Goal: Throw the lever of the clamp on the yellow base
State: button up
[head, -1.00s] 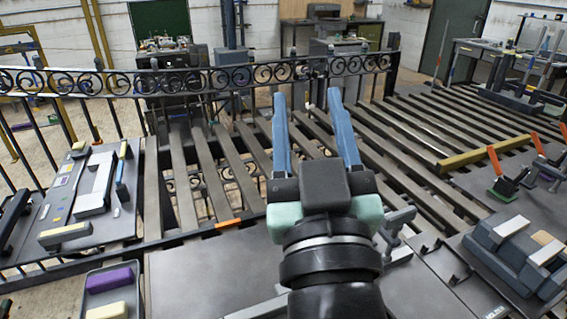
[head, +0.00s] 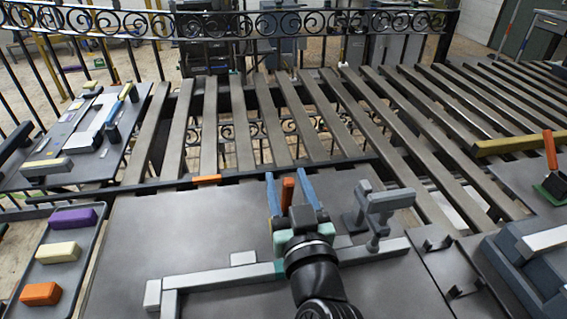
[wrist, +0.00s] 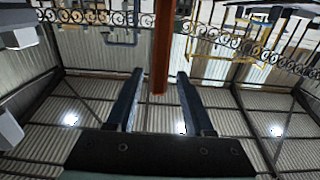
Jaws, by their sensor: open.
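My gripper (head: 287,175) is open, its two blue fingers apart, low over the grey table in the head view. An upright orange lever (head: 288,192) shows between the fingers, with a gap on each side. In the wrist view the lever is a red-orange bar (wrist: 161,50) between the dark fingers (wrist: 160,76). The clamp body and base under this lever are hidden behind my gripper, so I cannot see the base colour. Another clamp, with an orange lever (head: 550,150) and a green base (head: 553,186), stands at the far right.
A grey fixture (head: 378,212) stands close right of my gripper. A light grey rail (head: 215,278) runs across the table front. A tray (head: 70,278) with coloured blocks is at left. Slats and an iron fence (head: 320,22) lie behind. The table's left part is clear.

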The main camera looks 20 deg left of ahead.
jog(key=x, duration=0.3)
jog(key=shift+w+a, duration=0.15)
jog(key=shift+w, duration=0.2)
grip_shut()
dwell(1.2)
